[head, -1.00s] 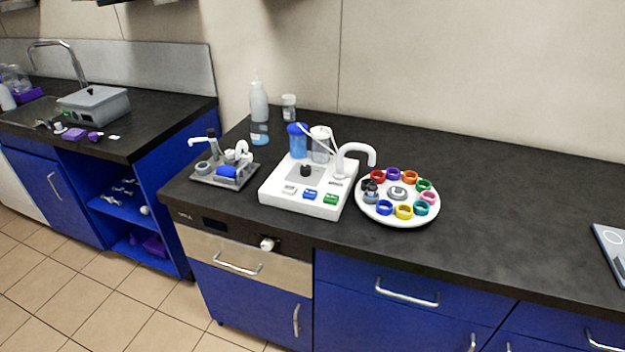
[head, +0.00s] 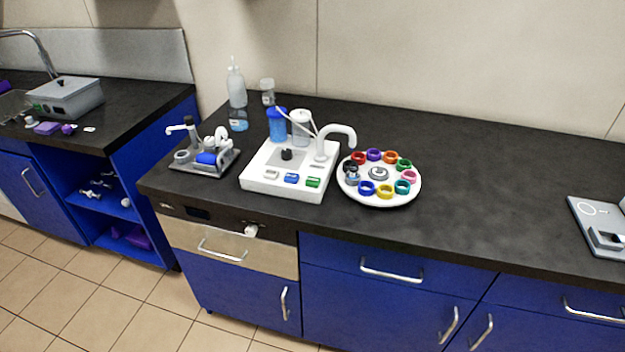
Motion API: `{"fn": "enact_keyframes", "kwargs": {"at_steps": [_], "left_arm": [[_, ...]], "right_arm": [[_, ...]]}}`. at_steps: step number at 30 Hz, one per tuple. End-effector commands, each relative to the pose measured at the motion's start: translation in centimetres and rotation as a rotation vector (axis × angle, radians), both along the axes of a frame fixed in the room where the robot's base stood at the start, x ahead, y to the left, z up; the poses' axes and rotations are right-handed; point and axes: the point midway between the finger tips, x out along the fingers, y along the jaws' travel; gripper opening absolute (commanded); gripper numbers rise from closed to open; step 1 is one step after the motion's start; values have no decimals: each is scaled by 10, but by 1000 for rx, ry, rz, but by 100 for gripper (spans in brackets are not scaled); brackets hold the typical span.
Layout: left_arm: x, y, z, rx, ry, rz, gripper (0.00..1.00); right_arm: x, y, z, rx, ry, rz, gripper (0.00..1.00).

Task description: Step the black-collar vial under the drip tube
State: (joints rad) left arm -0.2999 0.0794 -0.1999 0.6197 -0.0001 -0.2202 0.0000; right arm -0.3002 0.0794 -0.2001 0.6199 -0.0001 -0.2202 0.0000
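A round white carousel (head: 379,199) sits on the dark bench, right of the white bioreactor unit (head: 283,188). It bears a ring of vials with coloured collars: red, purple, orange, green, pink, teal, yellow, blue and black. The black-collar vial (head: 351,171) is on the carousel's left side, close to the unit. The white drip tube (head: 338,130) arches from the unit toward the carousel; its tip is near the carousel's upper left edge. Whether it lines up with any vial I cannot tell. Neither of my grippers is in view.
A grey device (head: 598,225) lies far right. The bench between is clear.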

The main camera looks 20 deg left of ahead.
Motion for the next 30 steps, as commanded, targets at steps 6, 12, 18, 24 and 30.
{"fn": "enact_keyframes", "kwargs": {"at_steps": [6,12,18,24,30], "left_arm": [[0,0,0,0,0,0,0],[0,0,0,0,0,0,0],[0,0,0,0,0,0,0],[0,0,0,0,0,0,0],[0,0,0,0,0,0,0]], "right_arm": [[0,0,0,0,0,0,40],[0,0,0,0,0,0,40],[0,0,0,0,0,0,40],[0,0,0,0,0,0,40],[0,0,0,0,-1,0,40]]}}
